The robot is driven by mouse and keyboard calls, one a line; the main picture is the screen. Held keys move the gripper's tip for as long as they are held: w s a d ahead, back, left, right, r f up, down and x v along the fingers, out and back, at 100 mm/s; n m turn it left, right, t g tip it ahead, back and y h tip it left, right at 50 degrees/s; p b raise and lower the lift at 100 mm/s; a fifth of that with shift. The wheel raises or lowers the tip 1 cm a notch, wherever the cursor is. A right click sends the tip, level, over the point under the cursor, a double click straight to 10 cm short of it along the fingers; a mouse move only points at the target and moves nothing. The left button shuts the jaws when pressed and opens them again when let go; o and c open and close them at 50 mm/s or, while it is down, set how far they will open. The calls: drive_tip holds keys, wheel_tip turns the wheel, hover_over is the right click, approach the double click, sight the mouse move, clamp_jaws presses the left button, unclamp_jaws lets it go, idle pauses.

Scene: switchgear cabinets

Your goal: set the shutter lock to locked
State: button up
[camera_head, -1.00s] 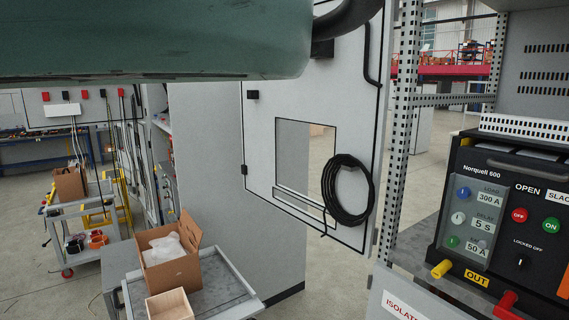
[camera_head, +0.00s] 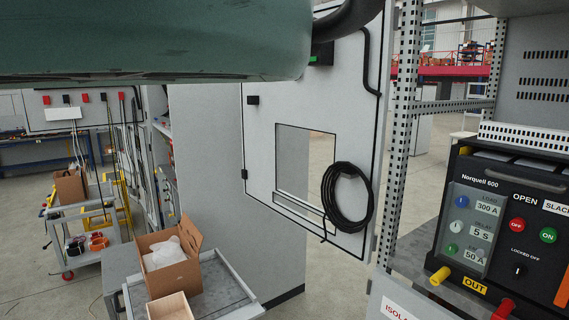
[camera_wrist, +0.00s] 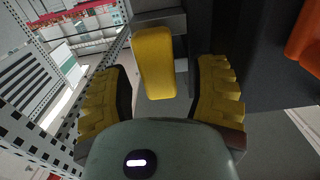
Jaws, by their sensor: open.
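The dark Norquell 600 unit (camera_head: 447,222) stands at the right in the head view. A black LOCKED OFF switch (camera_head: 518,270) is on its front, its handle roughly upright. A yellow peg (camera_head: 440,275) sticks out beside the OUT label. No part is labelled shutter lock. In the wrist view, my gripper (camera_wrist: 160,85) is open, with yellow padded fingers on either side of a yellow block-like piece (camera_wrist: 155,62). Gaps show on both sides. I cannot tell whether this is the same yellow peg. My gripper is outside the head view.
A perforated rack post (camera_head: 402,130) stands left of the unit. An open cabinet door (camera_head: 260,150) with a coiled black cable (camera_head: 346,196) is in the middle. A cart with a cardboard box (camera_head: 170,262) is at lower left. An orange part (camera_wrist: 304,40) is right of my gripper.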

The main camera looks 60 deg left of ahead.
drive_tip(key=shift+w+a, duration=0.1)
drive_tip(key=shift+c, duration=0.2)
clamp_jaws()
idle(0.5)
